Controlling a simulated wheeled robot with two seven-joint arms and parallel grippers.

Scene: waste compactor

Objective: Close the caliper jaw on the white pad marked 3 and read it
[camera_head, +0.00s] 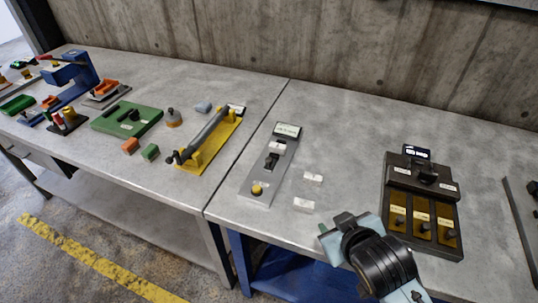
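The caliper station is a grey plate (249,178) on the right bench. It has a small display (287,130) at its far end, a dark sliding jaw (271,163) mid-plate and a yellow knob (257,189) near its front. A white pad (277,147) lies on the plate just beyond the jaw. Two more white pads, one farther (313,178) and one nearer (304,205), lie to the right of the plate. Their marks and the display are too small to read. My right gripper (331,238) is at the bench's front edge, right of the plate; its opening is unclear. My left gripper is out of view.
A dark box with amber slots (424,217) stands to the right. A yellow fixture with a grey cylinder (211,141), a green plate (127,119) and a blue press (70,73) stand on the left bench. The bench between the pads and dark box is clear.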

